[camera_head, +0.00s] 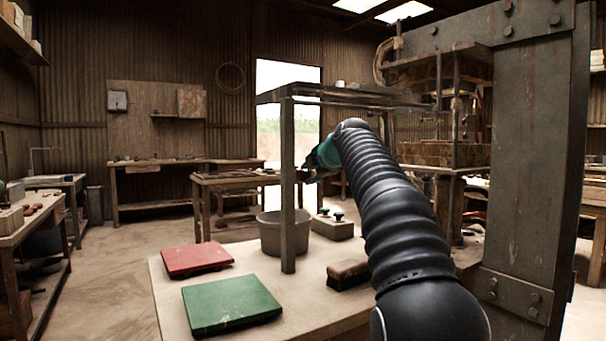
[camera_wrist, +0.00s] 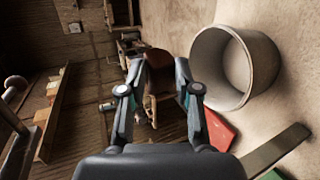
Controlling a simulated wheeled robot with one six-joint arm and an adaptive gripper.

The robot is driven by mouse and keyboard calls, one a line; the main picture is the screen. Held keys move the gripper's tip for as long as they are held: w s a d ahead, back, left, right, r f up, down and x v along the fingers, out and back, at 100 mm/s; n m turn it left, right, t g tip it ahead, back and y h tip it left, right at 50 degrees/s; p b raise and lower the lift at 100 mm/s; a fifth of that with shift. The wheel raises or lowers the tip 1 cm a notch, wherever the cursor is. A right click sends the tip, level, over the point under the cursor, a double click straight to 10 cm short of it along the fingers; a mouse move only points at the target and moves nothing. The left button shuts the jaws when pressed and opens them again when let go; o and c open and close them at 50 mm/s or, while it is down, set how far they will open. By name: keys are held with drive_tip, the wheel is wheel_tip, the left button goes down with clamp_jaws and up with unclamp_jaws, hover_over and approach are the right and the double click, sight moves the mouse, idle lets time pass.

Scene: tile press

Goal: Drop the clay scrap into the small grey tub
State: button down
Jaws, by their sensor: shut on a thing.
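The small grey tub (camera_head: 270,238) stands on the pale table, partly hidden behind a metal post in the head view. In the wrist view the tub (camera_wrist: 202,65) lies to the right of the fingers, its round mouth open and no contents visible. My gripper (camera_wrist: 158,68) is shut on a brown lump, the clay scrap (camera_wrist: 158,82), between its fingertips. In the head view my gripper (camera_head: 314,168) is above the table and higher than the tub, slightly right of it. The scrap cannot be made out clearly there.
A metal frame (camera_head: 288,190) with an upright post stands in front of the tub. The press (camera_head: 440,155) is at right.

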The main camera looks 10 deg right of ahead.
drive_tip(key=w+a+n+y, duration=0.1)
drive_tip(key=w+a, duration=0.2)
drive_tip(key=a, duration=0.2)
wheel_tip(320, 180, down, 10)
drive_tip(key=b, duration=0.5)
drive_tip(key=shift+f+b, duration=0.15)
drive_tip(key=shift+b, duration=0.25)
drive_tip(key=shift+a, duration=0.1)
drive_tip(key=c, duration=0.7)
unclamp_jaws()
drive_tip(key=shift+c, duration=0.2)
wheel_tip(320, 180, up, 7)
drive_tip(key=p, duration=0.5)
